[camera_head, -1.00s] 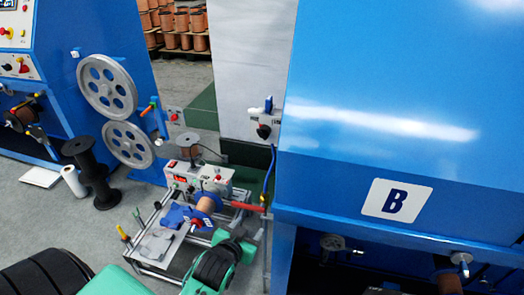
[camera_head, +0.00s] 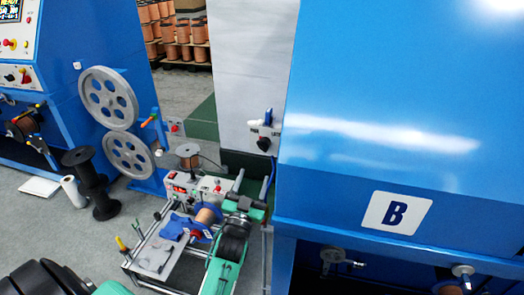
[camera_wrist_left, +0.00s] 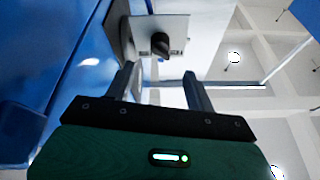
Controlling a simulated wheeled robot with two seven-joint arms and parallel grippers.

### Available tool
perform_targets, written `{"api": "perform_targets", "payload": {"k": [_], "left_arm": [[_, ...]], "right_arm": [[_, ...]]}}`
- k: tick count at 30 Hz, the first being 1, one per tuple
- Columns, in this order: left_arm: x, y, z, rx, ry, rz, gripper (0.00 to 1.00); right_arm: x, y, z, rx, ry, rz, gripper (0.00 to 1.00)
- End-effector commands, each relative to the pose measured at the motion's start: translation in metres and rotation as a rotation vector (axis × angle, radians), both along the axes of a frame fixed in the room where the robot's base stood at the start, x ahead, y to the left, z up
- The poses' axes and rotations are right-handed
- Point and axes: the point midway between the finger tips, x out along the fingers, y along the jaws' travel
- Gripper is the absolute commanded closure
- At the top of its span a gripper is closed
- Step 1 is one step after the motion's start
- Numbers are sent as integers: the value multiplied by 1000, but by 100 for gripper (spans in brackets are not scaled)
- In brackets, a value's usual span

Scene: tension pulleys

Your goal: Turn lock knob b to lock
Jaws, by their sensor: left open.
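Lock knob b (camera_head: 264,144) is a small black knob on a light plate on the grey-white pillar beside the blue machine with the "B" sign (camera_head: 397,212). The left wrist view shows the black knob (camera_wrist_left: 161,44) on its plate, just beyond the fingertips and roughly between them. My left gripper (camera_head: 252,188) is below the knob in the head view, pointing up towards it. In the left wrist view my left gripper (camera_wrist_left: 159,75) is open and empty, its fingers apart and not around the knob. My right gripper is not in view.
The blue machine's side stands close to the right of the knob. A bench unit (camera_head: 190,190) with a copper spool (camera_head: 207,214) lies beside my left arm. Large grey pulleys (camera_head: 109,97) stand further left. A dark spool (camera_head: 91,180) stands on the floor.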

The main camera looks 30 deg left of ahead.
Motion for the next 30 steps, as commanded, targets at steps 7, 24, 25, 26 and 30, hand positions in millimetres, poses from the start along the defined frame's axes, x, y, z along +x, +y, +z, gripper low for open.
{"api": "perform_targets", "payload": {"k": [7, 24, 25, 26, 30], "left_arm": [[44, 10, 20, -1, 0, 0, 45], [94, 21, 39, -1, 3, 0, 45], [94, 21, 38, -1, 3, 0, 45], [94, 21, 38, -1, 3, 0, 45], [94, 21, 38, -1, 3, 0, 45]], "right_arm": [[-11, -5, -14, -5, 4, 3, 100], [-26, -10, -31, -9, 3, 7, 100], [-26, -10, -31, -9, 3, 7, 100], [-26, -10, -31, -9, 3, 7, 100], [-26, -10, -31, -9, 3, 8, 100]]}}
